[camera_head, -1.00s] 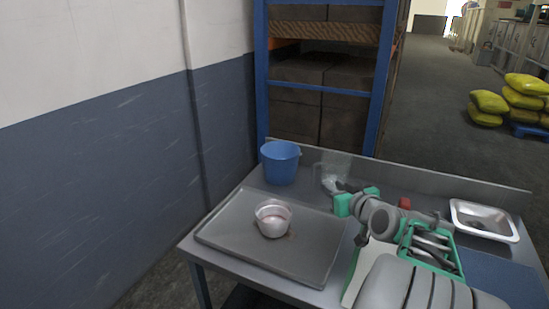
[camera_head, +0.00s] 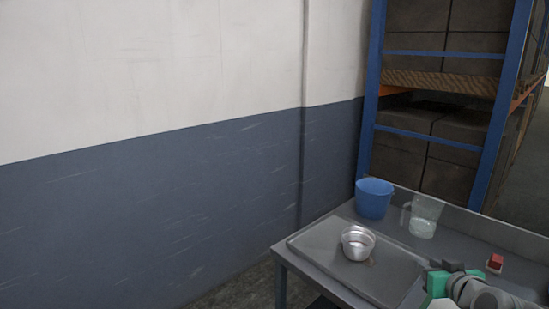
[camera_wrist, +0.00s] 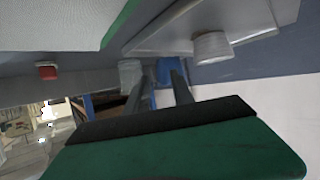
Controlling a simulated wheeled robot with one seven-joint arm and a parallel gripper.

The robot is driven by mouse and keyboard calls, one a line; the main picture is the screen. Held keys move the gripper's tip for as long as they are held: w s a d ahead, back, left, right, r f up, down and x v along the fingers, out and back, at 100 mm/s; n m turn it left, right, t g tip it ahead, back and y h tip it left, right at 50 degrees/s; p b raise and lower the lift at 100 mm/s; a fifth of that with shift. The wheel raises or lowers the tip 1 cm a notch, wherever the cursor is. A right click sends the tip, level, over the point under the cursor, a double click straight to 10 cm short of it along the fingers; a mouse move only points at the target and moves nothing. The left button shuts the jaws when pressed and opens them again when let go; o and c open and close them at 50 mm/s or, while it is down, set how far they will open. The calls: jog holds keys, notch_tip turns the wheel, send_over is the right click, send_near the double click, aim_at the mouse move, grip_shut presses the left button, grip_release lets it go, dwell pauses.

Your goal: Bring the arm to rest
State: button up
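My gripper (camera_head: 447,267) is at the lower right of the head view, by the right side of the dark tray (camera_head: 318,237). Its body is green and grey, and the rest of my arm runs off the bottom edge. In the wrist view, two dark fingers of the gripper (camera_wrist: 158,82) stand apart with a gap between them. Nothing shows held there. The blue bucket (camera_wrist: 166,72) and the clear jug (camera_wrist: 131,72) show beyond the fingers.
A metal bowl (camera_head: 357,244) stands on the tray. A wall is left; a blue-framed rack (camera_head: 376,90) stands behind.

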jog(key=s+a+g+p, duration=0.1)
jog(key=a, duration=0.3)
jog(key=s+a+f+g+y, duration=0.1)
jog(key=a+g, duration=0.1)
jog(key=a, duration=0.3)
jog(key=s+a+f+n+g+p, duration=0.1)
jog(key=a, duration=0.3)
jog(key=shift+s+a+f+y+p, duration=0.2)
jog(key=shift+s+y+p, duration=0.1)
jog(key=shift+s+y, duration=0.1)
jog(key=s+a+f+g+p, duration=0.1)
jog(key=s+a+g+p, duration=0.2)
jog(key=s+a, duration=0.6)
jog(key=s+g, duration=0.2)
jog(key=s, duration=0.1)
jog(key=shift+g+h, duration=0.3)
jog(key=shift+s+a, duration=0.1)
